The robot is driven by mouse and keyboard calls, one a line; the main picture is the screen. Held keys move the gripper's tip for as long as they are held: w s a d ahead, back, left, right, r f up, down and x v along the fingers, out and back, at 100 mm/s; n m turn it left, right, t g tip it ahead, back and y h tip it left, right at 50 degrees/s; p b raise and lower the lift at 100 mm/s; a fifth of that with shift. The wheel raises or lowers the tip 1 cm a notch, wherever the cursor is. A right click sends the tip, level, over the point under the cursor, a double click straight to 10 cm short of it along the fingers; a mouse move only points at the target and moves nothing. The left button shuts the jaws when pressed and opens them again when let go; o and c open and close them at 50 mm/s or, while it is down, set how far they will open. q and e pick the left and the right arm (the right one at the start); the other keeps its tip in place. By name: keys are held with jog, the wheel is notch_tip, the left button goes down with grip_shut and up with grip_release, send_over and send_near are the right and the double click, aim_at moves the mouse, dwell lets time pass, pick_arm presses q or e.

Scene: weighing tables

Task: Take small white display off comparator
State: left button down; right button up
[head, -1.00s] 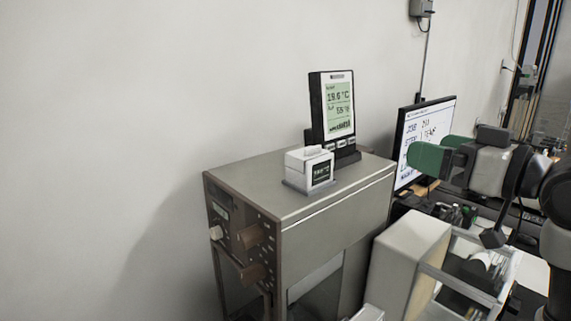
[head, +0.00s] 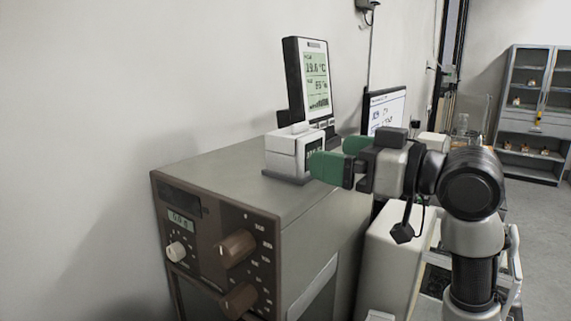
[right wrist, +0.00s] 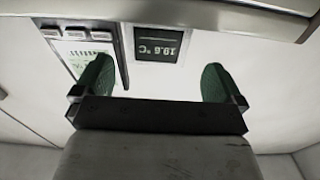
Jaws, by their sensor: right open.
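The small white display (head: 281,152), a white block with a dark screen, sits on a grey base on top of the comparator (head: 220,180). The comparator is a grey box with a brown knobbed front panel. My right gripper (head: 338,158) is open and empty just right of the display, and one green finger hides part of its screen. In the right wrist view the display's dark screen (right wrist: 160,48) shows upside down between the open fingers (right wrist: 160,82), beyond their tips. My left gripper is not in view.
A taller black-framed display (head: 315,80) stands on the comparator just behind the small one. In the wrist view it (right wrist: 88,48) lies close by the left finger. A monitor (head: 385,110) is behind my right arm. The comparator's near top is clear.

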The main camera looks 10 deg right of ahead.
aim_at(314, 144)
jog(key=shift+w+a+r, duration=0.25)
jog(key=shift+w+a, duration=0.15)
jog(key=shift+a, duration=0.05)
jog(key=shift+w+a+p, duration=0.4)
jog(key=p+x, duration=0.2)
jog(key=x, duration=0.2)
jog(key=shift+w+r, duration=0.15)
jog(key=shift+w, duration=0.2)
jog(key=shift+w+a, duration=0.35)
jog(key=shift+a, duration=0.1)
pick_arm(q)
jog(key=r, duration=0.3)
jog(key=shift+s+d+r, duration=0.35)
pick_arm(e)
jog(key=shift+c, duration=0.8)
jog(key=c, duration=0.8)
jog(key=shift+o, duration=0.2)
